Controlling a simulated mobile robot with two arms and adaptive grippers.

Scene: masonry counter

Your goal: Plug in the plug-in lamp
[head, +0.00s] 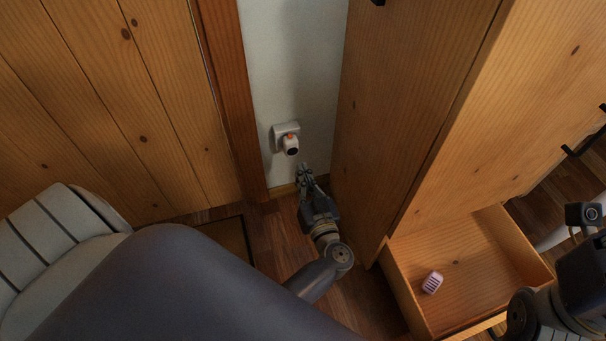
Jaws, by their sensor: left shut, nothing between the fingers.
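A small white device with an orange patch and a dark round end (290,145), seemingly the plug-in lamp, sits at the white wall socket (279,131) on the narrow strip of white wall. It sticks out from the socket plate; how fully its prongs are seated is hidden. My left gripper (302,168) is shut and empty, just below and slightly right of the device, with a small apparent gap between them. My right arm shows at the right edge, but I cannot make out its fingers.
A tall wooden cabinet (400,110) stands close to the right of the socket. Wooden panelling (110,110) is on the left. A narrow piece of floor lies beneath the socket.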

